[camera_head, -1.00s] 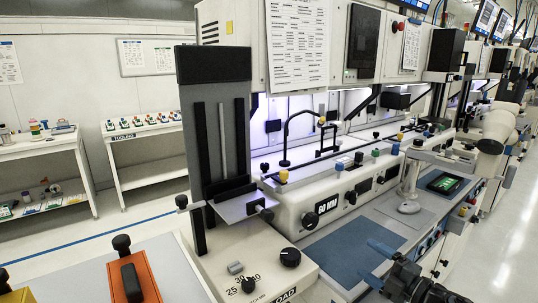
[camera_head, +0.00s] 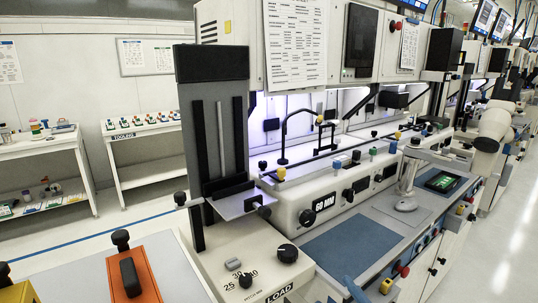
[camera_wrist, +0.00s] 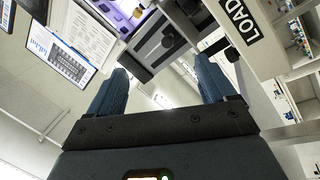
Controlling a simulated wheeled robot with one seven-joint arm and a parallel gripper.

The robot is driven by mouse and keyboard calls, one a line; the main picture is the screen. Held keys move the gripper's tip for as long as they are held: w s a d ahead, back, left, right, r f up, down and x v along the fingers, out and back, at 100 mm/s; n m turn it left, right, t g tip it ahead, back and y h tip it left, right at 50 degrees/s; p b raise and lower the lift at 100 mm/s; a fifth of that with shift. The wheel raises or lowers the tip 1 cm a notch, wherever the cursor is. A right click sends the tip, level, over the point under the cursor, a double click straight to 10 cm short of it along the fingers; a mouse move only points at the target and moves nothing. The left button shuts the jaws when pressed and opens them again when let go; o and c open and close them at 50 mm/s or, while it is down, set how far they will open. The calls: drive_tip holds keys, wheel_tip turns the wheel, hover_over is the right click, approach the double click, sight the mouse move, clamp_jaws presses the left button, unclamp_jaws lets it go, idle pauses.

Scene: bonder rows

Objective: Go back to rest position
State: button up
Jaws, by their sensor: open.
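My gripper (camera_wrist: 160,88) shows in the wrist view with its two dark blue fingers spread apart and nothing between them. In the head view only a blue finger (camera_head: 355,289) shows at the bottom edge, in front of the bench; the rest of the gripper is out of that view. The gripper appears clear of the machine, touching nothing that I can see.
An orange block (camera_head: 133,275) lies at the lower left. White shelves (camera_head: 150,170) stand behind. Open floor (camera_head: 505,245) lies at right.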

drive_tip(key=s+a+m+h, duration=0.1)
drive_tip(key=s+m+h, duration=0.9)
drive_tip(key=s, duration=1.7)
drive_tip(key=s+d+r+m+g, duration=0.2)
drive_tip(key=s+d+r+m, duration=0.1)
drive_tip(key=s, duration=0.6)
drive_tip(key=s+d+r+m+g, duration=0.1)
drive_tip(key=s+d+r, duration=0.3)
drive_tip(key=s, duration=0.5)
drive_tip(key=shift+s+d+r+m+g+y+b, duration=0.25)
drive_tip(key=shift+d+r+m+g+y+b, duration=0.15)
drive_tip(key=shift+m, duration=0.5)
